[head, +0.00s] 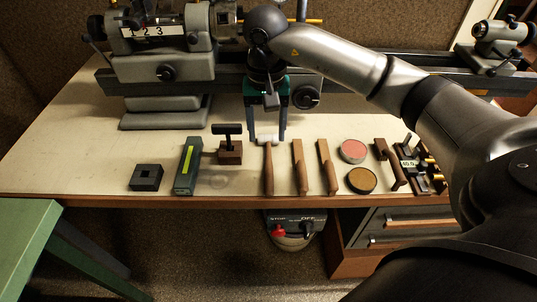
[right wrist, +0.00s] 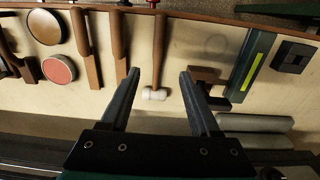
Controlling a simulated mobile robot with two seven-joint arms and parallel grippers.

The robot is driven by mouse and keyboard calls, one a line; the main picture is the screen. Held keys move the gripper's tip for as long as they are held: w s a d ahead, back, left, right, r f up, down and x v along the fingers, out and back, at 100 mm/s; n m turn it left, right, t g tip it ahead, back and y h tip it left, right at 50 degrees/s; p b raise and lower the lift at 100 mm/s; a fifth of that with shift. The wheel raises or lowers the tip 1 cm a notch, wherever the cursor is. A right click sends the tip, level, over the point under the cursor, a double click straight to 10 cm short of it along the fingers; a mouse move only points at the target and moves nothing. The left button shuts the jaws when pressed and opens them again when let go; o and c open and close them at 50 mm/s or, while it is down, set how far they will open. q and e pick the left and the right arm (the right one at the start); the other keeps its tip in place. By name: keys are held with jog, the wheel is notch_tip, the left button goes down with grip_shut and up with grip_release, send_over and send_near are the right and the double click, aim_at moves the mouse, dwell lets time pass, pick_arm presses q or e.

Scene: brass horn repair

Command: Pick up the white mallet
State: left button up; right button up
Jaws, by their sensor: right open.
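The white mallet lies on the bench with its white head (head: 267,140) toward the back and its wooden handle (head: 268,176) toward the front edge. My right gripper (head: 268,138) is open and empty, with its fingers pointing down, one on each side of the mallet head as the head view sees it. In the right wrist view the white mallet (right wrist: 155,94) shows between the two fingertips (right wrist: 160,74), its handle running away to the bench edge. I cannot tell how high the fingertips are above the bench. My left gripper is not in view.
Two wooden tools (head: 299,165) lie close right of the mallet. A small dark hammer on a wooden block (head: 230,153) stands left, beside a green tool with a yellow strip (head: 186,166). Round pink (head: 353,151) and brown (head: 362,180) discs lie right. A lathe (head: 165,65) stands behind.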

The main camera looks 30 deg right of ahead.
send_over(269, 170)
jog(key=f, duration=0.7)
jog(key=shift+w+a, duration=0.15)
jog(key=shift+w, duration=0.1)
jog(key=shift+s+f+b, duration=0.15)
jog(key=shift+f+b, duration=0.1)
jog(key=shift+f, duration=1.1)
jog(key=shift+s+f+b, duration=0.15)
jog(key=shift+f+b, duration=0.05)
jog(key=shift+f, duration=1.15)
grip_shut()
jog(key=shift+r, duration=0.1)
